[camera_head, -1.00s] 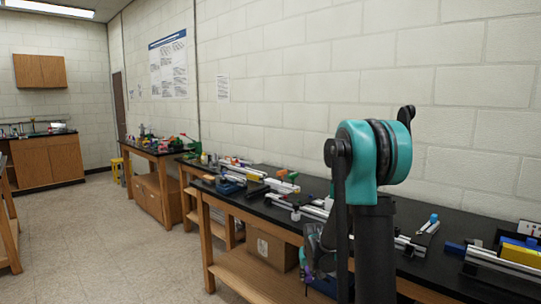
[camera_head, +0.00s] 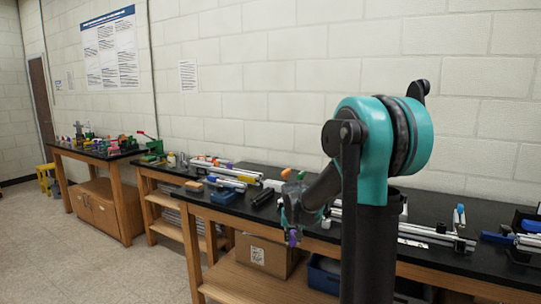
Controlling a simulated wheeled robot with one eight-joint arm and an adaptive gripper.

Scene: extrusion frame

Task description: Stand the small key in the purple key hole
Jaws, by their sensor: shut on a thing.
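My gripper (camera_head: 291,226) hangs low in front of the near black-topped bench, left of my teal arm joint. It points down and is shut on a small purple piece (camera_head: 293,239) at its tip. The piece is too small for me to tell its shape or whether it is the small key. I cannot make out the purple key hole among the small parts on the bench.
The near bench (camera_head: 239,205) carries aluminium extrusions (camera_head: 236,181), a blue tray (camera_head: 223,197), a black part (camera_head: 265,197) and more extrusion parts at right (camera_head: 436,236). A cardboard box (camera_head: 262,254) stands on its lower shelf. The floor at left (camera_head: 75,262) is clear.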

